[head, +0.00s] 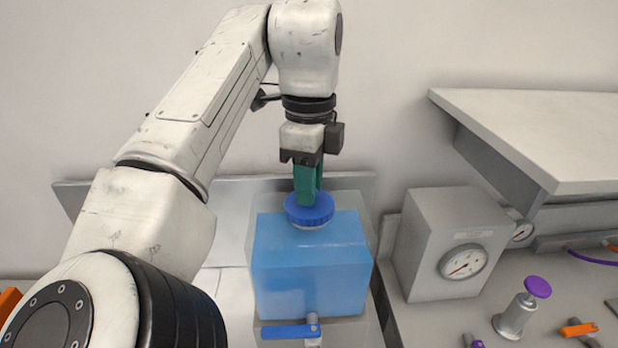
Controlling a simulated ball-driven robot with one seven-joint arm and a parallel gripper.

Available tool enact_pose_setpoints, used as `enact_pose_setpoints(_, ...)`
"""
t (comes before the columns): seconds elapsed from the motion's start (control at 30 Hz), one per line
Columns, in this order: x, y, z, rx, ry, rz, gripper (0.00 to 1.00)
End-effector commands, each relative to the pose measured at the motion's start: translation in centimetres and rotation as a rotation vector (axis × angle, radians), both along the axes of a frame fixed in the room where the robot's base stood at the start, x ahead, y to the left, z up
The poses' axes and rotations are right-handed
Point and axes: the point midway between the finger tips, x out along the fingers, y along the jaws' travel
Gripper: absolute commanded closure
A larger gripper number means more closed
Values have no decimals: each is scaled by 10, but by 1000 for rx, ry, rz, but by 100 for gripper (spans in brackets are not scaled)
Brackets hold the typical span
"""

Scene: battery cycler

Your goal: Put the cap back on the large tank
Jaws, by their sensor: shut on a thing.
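The large tank (311,265) is a translucent box with blue liquid in it and a tap with a blue lever (290,331) low on its front. A blue ribbed cap (309,211) is at the tank's top, over the neck. My gripper (308,195) points straight down with green fingers shut on the cap. The cap looks level. A pale rim shows just under it; I cannot tell whether the cap is seated or slightly above the neck.
A grey box with a dial gauge (463,263) stands right of the tank. A purple-knobbed valve (517,310) and an orange-handled part (579,329) are farther right. A grey shelf (540,135) juts out at upper right. A plain wall is behind.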

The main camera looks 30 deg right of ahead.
Motion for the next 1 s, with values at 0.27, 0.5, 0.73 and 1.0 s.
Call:
enact_pose_setpoints(0.27, 0, 0, 0, 0, 0, 0, 100)
enact_pose_setpoints(0.5, 0, 0, 0, 0, 0, 0, 65)
enact_pose_setpoints(0.73, 0, 0, 0, 0, 0, 0, 45)
enact_pose_setpoints(1.0, 0, 0, 0, 0, 0, 0, 33)
